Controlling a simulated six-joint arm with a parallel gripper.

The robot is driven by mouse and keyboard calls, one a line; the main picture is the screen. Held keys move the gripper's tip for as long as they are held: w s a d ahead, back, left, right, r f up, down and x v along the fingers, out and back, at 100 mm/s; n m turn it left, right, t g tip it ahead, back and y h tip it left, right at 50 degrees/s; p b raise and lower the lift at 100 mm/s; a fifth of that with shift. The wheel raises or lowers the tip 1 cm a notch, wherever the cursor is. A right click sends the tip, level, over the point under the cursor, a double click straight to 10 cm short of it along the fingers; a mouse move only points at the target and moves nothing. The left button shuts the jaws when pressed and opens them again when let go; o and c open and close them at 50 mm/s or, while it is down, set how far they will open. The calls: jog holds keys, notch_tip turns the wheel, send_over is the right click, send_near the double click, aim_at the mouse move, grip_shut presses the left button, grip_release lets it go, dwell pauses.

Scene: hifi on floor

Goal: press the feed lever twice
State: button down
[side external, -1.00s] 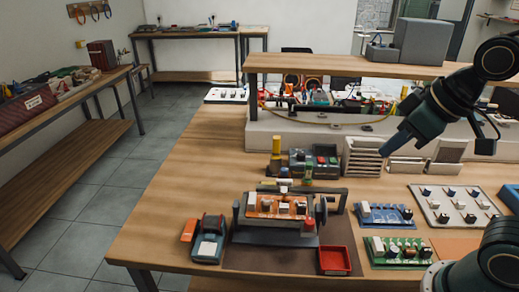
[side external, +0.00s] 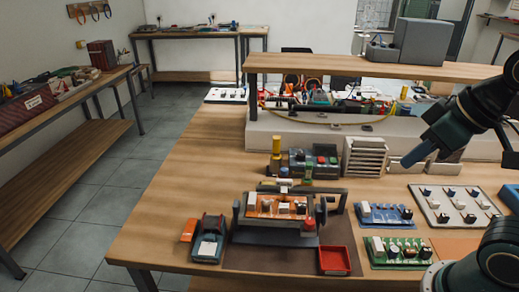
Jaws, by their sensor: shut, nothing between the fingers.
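My gripper (side external: 408,163) is shut and empty, with its blue fingers pointing down and left, in the air at the right over the bench. I cannot tell for sure which part is the feed lever. A small teal and dark device with a red part (side external: 209,239) stands at the front left of the bench, well away from my gripper. An orange circuit board (side external: 277,206) sits in a grey holder frame beside it. A yellow upright post (side external: 276,150) stands behind, left of a dark box with coloured buttons (side external: 318,160).
A blue board (side external: 384,214), a green board (side external: 398,250) and a white panel with knobs (side external: 453,205) lie at the right. A slatted white rack (side external: 364,157) and a raised wooden shelf (side external: 340,66) stand behind. The left bench top (side external: 180,190) is clear.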

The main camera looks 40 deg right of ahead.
jog(key=w+a+f+n+y, duration=0.2)
jog(key=w+a+f+n, duration=0.1)
jog(key=w+a, duration=0.65)
jog(key=w+a+f+n+y, duration=0.2)
jog(key=w+a+f+n, duration=0.35)
jog(key=w, duration=0.75)
jog(key=w+a+f+y, duration=0.2)
jog(key=w+a+f, duration=0.2)
jog(key=a, duration=0.5)
jog(key=shift+w+f+t, duration=0.2)
jog(key=shift+f+t, duration=0.1)
jog(key=shift+f, duration=0.3)
jog(key=shift+a, duration=0.1)
send_over(191, 230)
jog(key=s, duration=0.3)
jog(key=f, duration=0.7)
jog(key=shift+w+a+f, duration=0.1)
jog(key=shift+w+a, duration=0.15)
jog(key=shift+a, duration=0.15)
notch_tip(191, 230, down, 3)
jog(key=shift+r, duration=0.1)
jog(key=shift+f, duration=0.55)
